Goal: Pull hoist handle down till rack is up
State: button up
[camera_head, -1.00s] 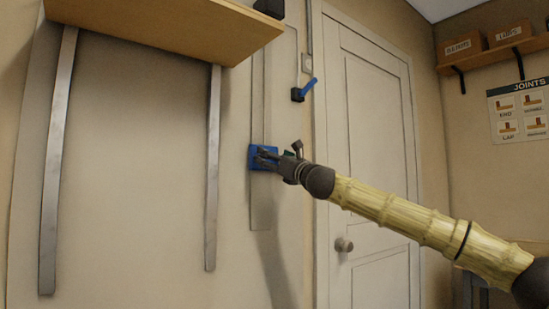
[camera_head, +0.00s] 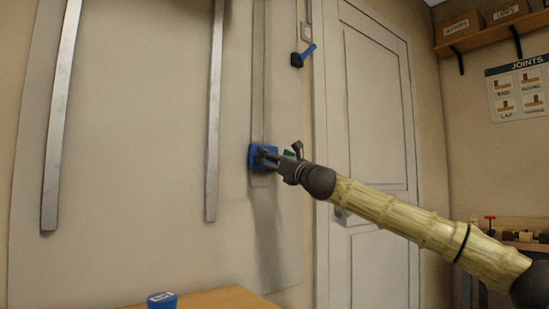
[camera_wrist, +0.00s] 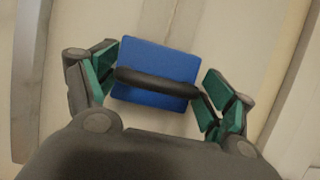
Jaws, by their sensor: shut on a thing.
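The hoist handle is a blue block (camera_head: 255,160) with a dark bar (camera_wrist: 155,86) across its front. It sits near the lower end of a vertical wall track (camera_head: 258,90). My gripper (camera_head: 268,156) is at the handle. In the wrist view my gripper (camera_wrist: 163,88) has its green-padded fingers at either end of the dark bar, shut on the handle. Two metal rails (camera_head: 60,120) (camera_head: 214,120) run up the wall to the left. The rack is out of view above.
A blue lever (camera_head: 306,53) is on the wall up and right of the handle. A closed door (camera_head: 370,120) stands behind my arm. A wooden top (camera_head: 225,297) with a small blue object (camera_head: 162,300) shows at the bottom.

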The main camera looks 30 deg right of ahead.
jog(key=shift+f, duration=0.5)
jog(key=shift+d, duration=0.1)
jog(key=o, duration=1)
jog(key=shift+o, duration=0.2)
jog(key=shift+s, duration=0.1)
jog(key=v, duration=1.1)
jog(key=shift+s, duration=0.35)
jog(key=shift+d, duration=0.1)
